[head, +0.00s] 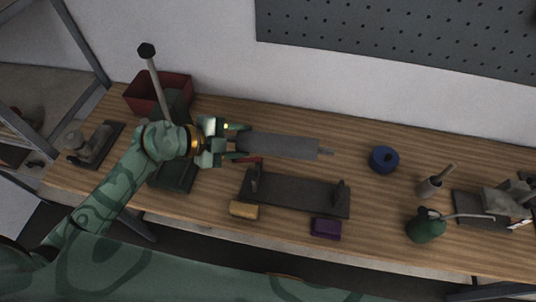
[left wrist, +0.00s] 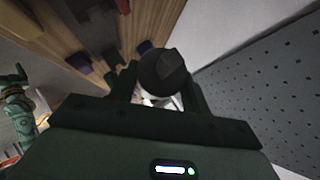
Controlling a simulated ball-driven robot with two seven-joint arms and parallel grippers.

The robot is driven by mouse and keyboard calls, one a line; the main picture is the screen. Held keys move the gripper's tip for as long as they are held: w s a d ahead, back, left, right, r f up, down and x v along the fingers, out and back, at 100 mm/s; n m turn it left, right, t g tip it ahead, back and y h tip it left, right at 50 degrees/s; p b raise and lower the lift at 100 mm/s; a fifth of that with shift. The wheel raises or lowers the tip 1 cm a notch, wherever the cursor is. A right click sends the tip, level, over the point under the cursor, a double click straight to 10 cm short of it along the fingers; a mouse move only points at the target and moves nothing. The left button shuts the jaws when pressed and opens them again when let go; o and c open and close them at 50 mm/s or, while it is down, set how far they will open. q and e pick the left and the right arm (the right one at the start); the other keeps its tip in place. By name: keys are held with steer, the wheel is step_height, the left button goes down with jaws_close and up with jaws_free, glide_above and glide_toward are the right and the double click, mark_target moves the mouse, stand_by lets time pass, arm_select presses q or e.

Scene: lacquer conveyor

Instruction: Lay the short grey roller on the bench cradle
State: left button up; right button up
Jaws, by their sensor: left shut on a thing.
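The short grey roller (head: 280,146) is held roughly level, with a thin shaft end pointing right. My left gripper (head: 234,143) is shut on its left end. In the left wrist view the roller (left wrist: 165,72) shows end-on as a dark round shape between the fingers. The dark bench cradle (head: 295,193), with an upright at each end, is in front of the roller, apart from it in the picture. The cradle looks empty. My right gripper (left wrist: 17,77) seems to show at the left edge of the left wrist view, too small to read. It is outside the head view.
A yellow block (head: 244,210) and a purple block (head: 326,228) lie in front of the cradle. A blue ring (head: 384,159), a green can (head: 426,228) and a grey cup (head: 430,188) stand right. A red bin (head: 175,84) and a tall knobbed rod (head: 155,78) are at left.

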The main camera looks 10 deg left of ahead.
arm_select(q)
steer(key=shift+m, duration=0.3)
steer(key=d+f+b, duration=0.1)
steer(key=d+f, duration=0.1)
steer(key=f, duration=0.1)
steer(key=s+d+f+b, duration=0.1)
steer(key=d+f+b, duration=0.1)
steer(key=f, duration=0.2)
steer(key=d+f+b, duration=0.2)
steer(key=f, duration=0.2)
steer(key=shift+s+d+f, duration=0.1)
steer(key=shift+s+d, duration=0.1)
steer(key=shift+s, duration=0.05)
steer(key=shift+f, duration=0.55)
arm_select(e)
steer(key=shift+s+d+f, duration=0.1)
steer(key=shift+f, duration=0.95)
steer(key=shift+s+d+f, duration=0.1)
steer(key=shift+f, duration=0.95)
steer(key=shift+a, duration=0.15)
arm_select(q)
steer(key=shift+s+d+p, duration=0.1)
steer(key=shift+p, duration=0.35)
arm_select(e)
steer(key=shift+r, duration=0.6)
arm_select(q)
steer(key=o, duration=1.4)
steer(key=shift+f, duration=0.1)
steer(key=shift+c, duration=0.2)
